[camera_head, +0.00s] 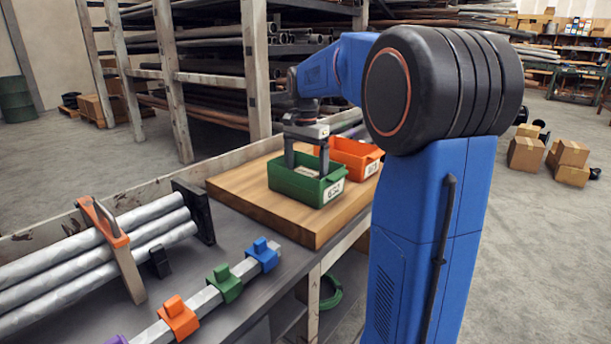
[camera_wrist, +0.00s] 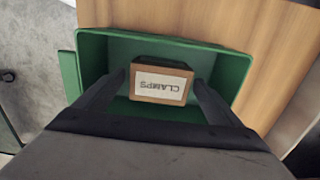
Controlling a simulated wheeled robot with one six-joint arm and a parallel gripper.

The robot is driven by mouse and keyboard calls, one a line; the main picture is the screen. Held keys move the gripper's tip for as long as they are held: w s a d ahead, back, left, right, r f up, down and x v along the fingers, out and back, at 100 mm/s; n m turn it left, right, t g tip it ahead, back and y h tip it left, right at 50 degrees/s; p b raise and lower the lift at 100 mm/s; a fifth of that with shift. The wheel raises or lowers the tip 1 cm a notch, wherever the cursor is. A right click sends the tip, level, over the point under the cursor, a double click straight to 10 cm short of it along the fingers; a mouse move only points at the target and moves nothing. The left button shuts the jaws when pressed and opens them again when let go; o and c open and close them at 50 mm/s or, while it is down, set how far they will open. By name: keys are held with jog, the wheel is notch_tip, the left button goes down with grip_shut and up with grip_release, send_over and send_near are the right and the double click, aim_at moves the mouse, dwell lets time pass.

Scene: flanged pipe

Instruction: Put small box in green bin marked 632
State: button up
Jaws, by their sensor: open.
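My gripper (camera_head: 307,160) is open and reaches down into the green bin (camera_head: 310,190) in the head view. The bin's front label looks like 632, though it is small. In the head view only a small part of the box (camera_head: 306,173) shows between the fingers.
An orange bin (camera_head: 352,157) stands right behind the green one on the wooden board (camera_head: 245,187). Grey pipes (camera_head: 100,245) in a rack and a rail with coloured clamps (camera_head: 222,285) occupy the bench's near left. Cartons lie on the floor at right.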

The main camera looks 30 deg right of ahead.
aim_at(305, 172)
notch_tip(305, 172, up, 11)
jog(key=s+a+f+n+t, duration=0.1)
jog(key=s+a+f+n, duration=0.3)
jog(key=s, duration=0.4)
jog(key=s+a+f+n+t, duration=0.1)
jog(key=s+a+f+n, duration=0.2)
jog(key=s+a, duration=0.45)
jog(key=s+a+f+n+t, duration=0.2)
jog(key=s+a+f+n, duration=0.2)
jog(key=s+f, duration=1)
jog(key=n, duration=0.3)
jog(key=shift+s+a+f+t, duration=0.15)
jog(key=shift+s+f+t, duration=0.1)
jog(key=shift+s+t, duration=0.15)
